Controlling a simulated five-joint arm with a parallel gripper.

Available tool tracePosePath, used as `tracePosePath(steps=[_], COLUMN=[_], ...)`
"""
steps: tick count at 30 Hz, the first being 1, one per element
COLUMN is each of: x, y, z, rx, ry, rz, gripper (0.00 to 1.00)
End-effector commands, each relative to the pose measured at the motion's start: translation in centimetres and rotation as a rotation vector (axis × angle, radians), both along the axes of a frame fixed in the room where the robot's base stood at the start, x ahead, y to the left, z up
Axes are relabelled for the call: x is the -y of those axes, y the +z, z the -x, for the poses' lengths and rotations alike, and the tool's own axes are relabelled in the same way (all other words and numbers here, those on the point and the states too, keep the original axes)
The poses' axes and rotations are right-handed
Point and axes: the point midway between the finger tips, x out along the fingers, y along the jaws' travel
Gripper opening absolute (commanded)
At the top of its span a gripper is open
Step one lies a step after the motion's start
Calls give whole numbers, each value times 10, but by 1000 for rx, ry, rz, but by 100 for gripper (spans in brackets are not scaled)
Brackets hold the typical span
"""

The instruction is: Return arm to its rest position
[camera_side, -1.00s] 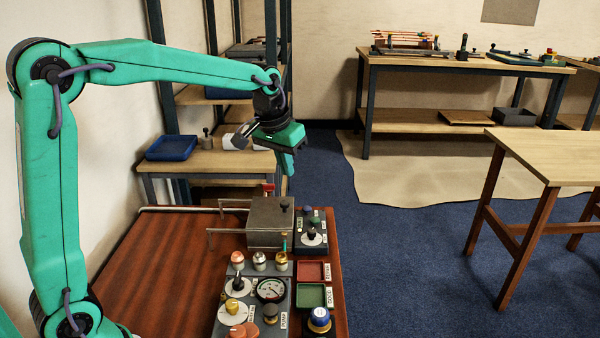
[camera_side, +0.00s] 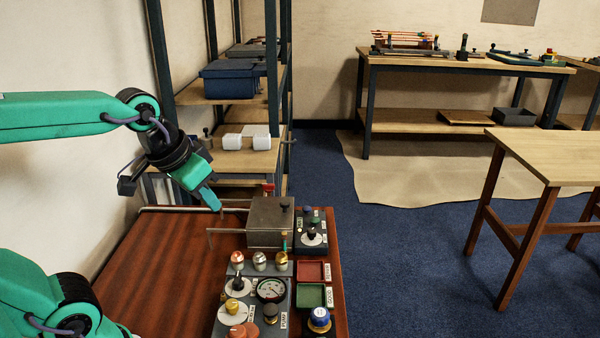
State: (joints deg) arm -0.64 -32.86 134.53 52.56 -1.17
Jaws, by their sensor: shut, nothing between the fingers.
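My gripper (camera_side: 213,200) is shut and empty. It hangs in the air over the back left part of the wooden table (camera_side: 165,270), its fingers pointing down and to the right. My arm is green and reaches in from the left edge, partly cut off by the frame. The grey metal box (camera_side: 270,222) with thin pipes stands on the table, just right of the gripper in the picture. I cannot tell the exact gap between the fingertips and the pipes.
A control panel with knobs and a gauge (camera_side: 271,289) stands at the table's front right. A red tray (camera_side: 310,271) and a green tray (camera_side: 311,296) sit beside it. A shelf rack (camera_side: 230,100) stands behind. The table's left part is clear.

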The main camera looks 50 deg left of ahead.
Motion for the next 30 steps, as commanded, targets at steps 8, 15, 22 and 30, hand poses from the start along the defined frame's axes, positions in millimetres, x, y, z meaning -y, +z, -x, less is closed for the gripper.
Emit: tracePosePath(steps=[8, 15, 22, 30], x=[3, 3, 3, 3], y=[-17, -21, -21, -21], z=[36, 43, 42, 42], rx=[37, 42, 42, 42], ry=[-25, -30, -30, -29], rz=[-8, -9, -9, -10], gripper=[0, 0, 0, 0])
